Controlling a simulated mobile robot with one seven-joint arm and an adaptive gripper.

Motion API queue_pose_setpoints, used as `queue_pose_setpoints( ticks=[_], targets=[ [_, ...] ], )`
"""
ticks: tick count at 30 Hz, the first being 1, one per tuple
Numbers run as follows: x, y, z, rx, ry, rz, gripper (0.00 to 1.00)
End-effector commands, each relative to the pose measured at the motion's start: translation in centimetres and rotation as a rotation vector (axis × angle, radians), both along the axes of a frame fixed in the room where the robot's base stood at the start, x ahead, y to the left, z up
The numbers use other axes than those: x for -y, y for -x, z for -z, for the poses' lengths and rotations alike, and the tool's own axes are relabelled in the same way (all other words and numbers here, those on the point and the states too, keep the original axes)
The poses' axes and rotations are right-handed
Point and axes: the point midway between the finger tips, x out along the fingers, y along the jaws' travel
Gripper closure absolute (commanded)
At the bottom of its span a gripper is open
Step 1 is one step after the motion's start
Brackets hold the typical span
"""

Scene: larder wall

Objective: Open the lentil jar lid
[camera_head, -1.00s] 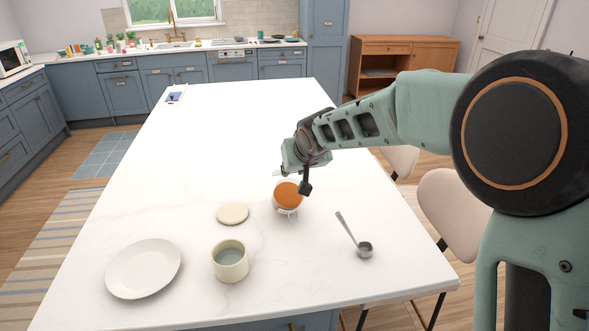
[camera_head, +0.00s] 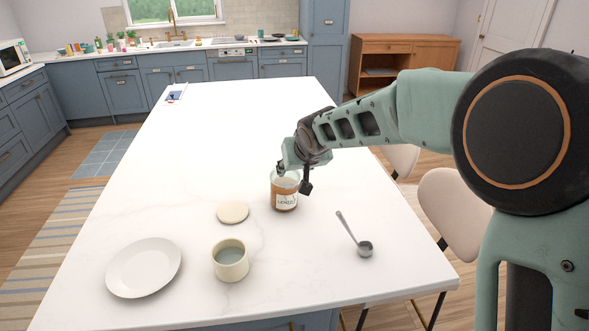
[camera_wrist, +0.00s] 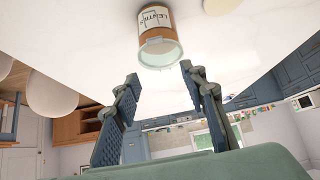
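The lentil jar (camera_head: 284,200), clear with brown contents and a white label, stands upright on the white table. It also shows in the wrist view (camera_wrist: 156,22), its pale greenish top towards me. I cannot tell whether that top is bare glass or covered. A flat cream disc (camera_head: 233,212) lies on the table left of the jar; I cannot tell whether it is a lid. My gripper (camera_head: 294,178) is at the jar's top, partly hiding it. In the wrist view my gripper (camera_wrist: 159,75) is open and empty, the jar just beyond its fingertips.
A cream cup (camera_head: 230,262) and a white plate (camera_head: 144,268) stand at the front left of the table (camera_head: 215,150). A metal ladle (camera_head: 364,248) lies to the jar's right. The table's far half is mostly clear. Chairs (camera_head: 452,205) stand along the right edge.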

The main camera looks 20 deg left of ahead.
Motion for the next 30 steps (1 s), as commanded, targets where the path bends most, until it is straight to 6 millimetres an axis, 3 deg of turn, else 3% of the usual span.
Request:
queue_pose_setpoints(
  ticks=[5, 18, 30],
  targets=[
    [0.7, 0.8, -1.4, 0.003, -0.001, 0.001, 0.61],
    [4.2, 4.9, -7.1, 0.002, -0.001, 0.002, 0.61],
    [5.2, 6.3, -8.7, -0.001, 0.0, 0.001, 0.61]
  ],
)
